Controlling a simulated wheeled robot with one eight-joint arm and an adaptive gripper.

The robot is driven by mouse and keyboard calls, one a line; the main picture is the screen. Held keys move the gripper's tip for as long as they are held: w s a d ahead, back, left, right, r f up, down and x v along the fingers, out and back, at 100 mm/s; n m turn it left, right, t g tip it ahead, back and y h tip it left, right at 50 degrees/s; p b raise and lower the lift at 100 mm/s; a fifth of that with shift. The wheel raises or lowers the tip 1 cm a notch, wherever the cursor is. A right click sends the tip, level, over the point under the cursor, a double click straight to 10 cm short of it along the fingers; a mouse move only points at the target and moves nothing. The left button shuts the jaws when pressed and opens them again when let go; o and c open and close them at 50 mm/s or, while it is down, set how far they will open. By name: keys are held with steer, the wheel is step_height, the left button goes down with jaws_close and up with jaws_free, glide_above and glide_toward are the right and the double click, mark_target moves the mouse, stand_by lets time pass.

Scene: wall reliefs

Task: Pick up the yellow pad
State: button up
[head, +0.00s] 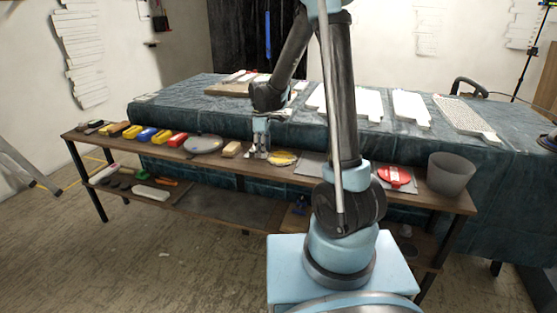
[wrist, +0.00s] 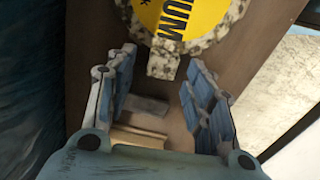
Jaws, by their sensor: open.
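The yellow pad (head: 283,158) is a round yellow disc on the wooden shelf, just right of my gripper (head: 257,153) in the head view. In the wrist view the yellow pad (wrist: 185,15) shows black lettering and a speckled rim, cut off by the top edge. A speckled tab (wrist: 163,65) sticks out from it toward my gripper (wrist: 160,68). My gripper points down, fingers apart, low over the shelf. The tab shows beyond the gap between the fingertips; I cannot tell whether they touch it.
A cream block (head: 231,149) sits left of my gripper. The shelf (head: 430,195) also holds a grey round plate (head: 203,144), a red disc (head: 395,176), a grey bucket (head: 451,174) and several coloured blocks. A cloth-covered table (head: 225,125) with white panels stands behind.

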steer(key=shift+f, duration=0.65)
steer(key=shift+c, duration=0.3)
steer(key=c, duration=0.9)
step_height(320, 180, up, 10)
